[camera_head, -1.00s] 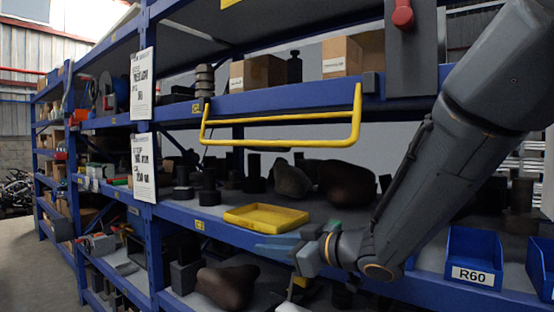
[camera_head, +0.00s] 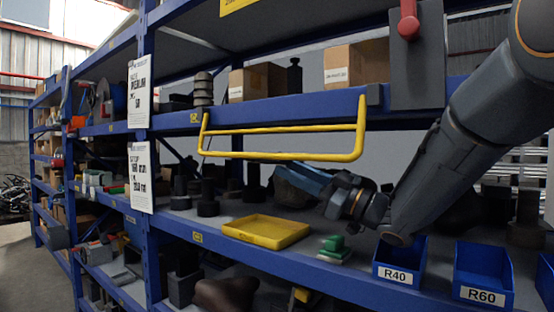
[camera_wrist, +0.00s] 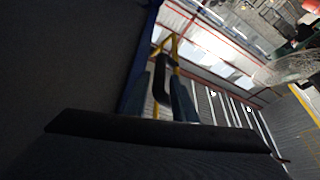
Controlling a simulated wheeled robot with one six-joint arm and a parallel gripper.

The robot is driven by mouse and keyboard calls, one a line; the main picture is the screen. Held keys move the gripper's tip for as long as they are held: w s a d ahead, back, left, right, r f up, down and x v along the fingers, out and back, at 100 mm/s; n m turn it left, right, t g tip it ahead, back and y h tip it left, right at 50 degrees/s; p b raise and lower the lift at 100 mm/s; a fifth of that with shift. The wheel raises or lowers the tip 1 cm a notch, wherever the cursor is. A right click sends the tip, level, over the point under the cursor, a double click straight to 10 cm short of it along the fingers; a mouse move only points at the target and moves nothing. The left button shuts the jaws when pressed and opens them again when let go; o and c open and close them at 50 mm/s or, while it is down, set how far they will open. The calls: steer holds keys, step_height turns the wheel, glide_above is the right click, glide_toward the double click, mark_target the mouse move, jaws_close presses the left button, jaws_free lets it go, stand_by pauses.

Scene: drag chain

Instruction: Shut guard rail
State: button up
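The yellow guard rail (camera_head: 285,156) spans the front of the upper shelf in the head view. Its two end arms meet the blue shelf beam, and its long bar hangs below that beam. It also shows in the wrist view (camera_wrist: 166,45), beyond the fingers. My gripper (camera_head: 256,158) points left, just under the rail's long bar; I cannot tell whether it touches it. In the wrist view my gripper (camera_wrist: 160,95) shows two blue fingers set apart, with a dark piece between them that I cannot identify.
A yellow tray (camera_head: 265,231) and a green block (camera_head: 335,247) lie on the shelf below. Blue bins R40 (camera_head: 400,262) and R60 (camera_head: 484,272) stand at right. A grey panel with a red knob (camera_head: 408,24) is right of the rail. Cardboard boxes (camera_head: 356,64) stand above.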

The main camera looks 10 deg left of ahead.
mark_target(271, 161)
steer(key=p+x, duration=0.2)
steer(key=x, duration=0.4)
steer(key=shift+a+r, duration=0.1)
steer(key=shift+a, duration=0.1)
jaws_close()
